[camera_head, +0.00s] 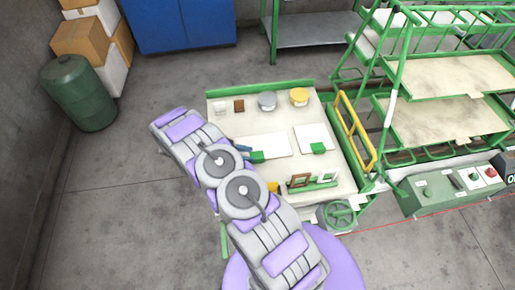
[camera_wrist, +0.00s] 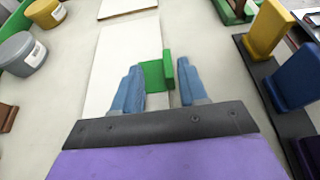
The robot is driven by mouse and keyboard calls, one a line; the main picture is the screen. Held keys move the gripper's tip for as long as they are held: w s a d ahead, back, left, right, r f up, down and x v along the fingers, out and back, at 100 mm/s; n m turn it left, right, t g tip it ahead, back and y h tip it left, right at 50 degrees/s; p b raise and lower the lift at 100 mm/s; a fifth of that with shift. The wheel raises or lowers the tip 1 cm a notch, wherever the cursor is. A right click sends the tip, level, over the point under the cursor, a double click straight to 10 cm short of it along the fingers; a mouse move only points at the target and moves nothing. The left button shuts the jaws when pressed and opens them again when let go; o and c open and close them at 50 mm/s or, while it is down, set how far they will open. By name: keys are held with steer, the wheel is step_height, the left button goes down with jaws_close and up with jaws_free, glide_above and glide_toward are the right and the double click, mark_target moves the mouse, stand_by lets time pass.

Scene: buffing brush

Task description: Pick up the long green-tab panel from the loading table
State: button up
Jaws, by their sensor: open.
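The long white panel (camera_head: 270,144) with a green tab (camera_head: 257,157) lies flat on the loading table (camera_head: 262,119). In the wrist view the panel (camera_wrist: 110,62) runs away from my gripper, and its green tab (camera_wrist: 153,75) stands at its right edge. My gripper (camera_wrist: 158,82) is open, with one blue finger on each side of the tab. A gap shows between the right finger and the tab; I cannot tell if the left finger touches it. In the head view my gripper (camera_head: 243,149) is at the panel's left end, partly hidden by my arm.
A second, shorter white panel (camera_head: 312,132) with a green tab (camera_head: 318,148) lies to the right. Grey (camera_head: 267,101) and yellow (camera_head: 299,97) cans stand at the table's far side. A dark rack with yellow (camera_wrist: 267,28) and blue (camera_wrist: 291,77) blocks stands right of my gripper.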

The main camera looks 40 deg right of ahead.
mark_target(261, 158)
steer(key=shift+s+f, duration=0.15)
steer(key=shift+s, duration=0.05)
steer(key=shift+s+a, duration=0.2)
steer(key=shift+a, duration=0.2)
steer(key=x, duration=0.4)
steer(key=b+x, duration=0.1)
steer(key=x, duration=0.1)
steer(key=shift+w+d, duration=0.3)
steer(key=shift+d, duration=0.05)
steer(key=shift+a+r, duration=0.2)
steer(key=shift+a, duration=0.5)
steer(key=shift+c, duration=1.1)
steer(key=shift+a+r, duration=0.1)
steer(key=shift+a, duration=0.2)
steer(key=shift+c, duration=1.4)
steer(key=shift+d, duration=0.35)
jaws_close()
steer(key=shift+d, duration=0.3)
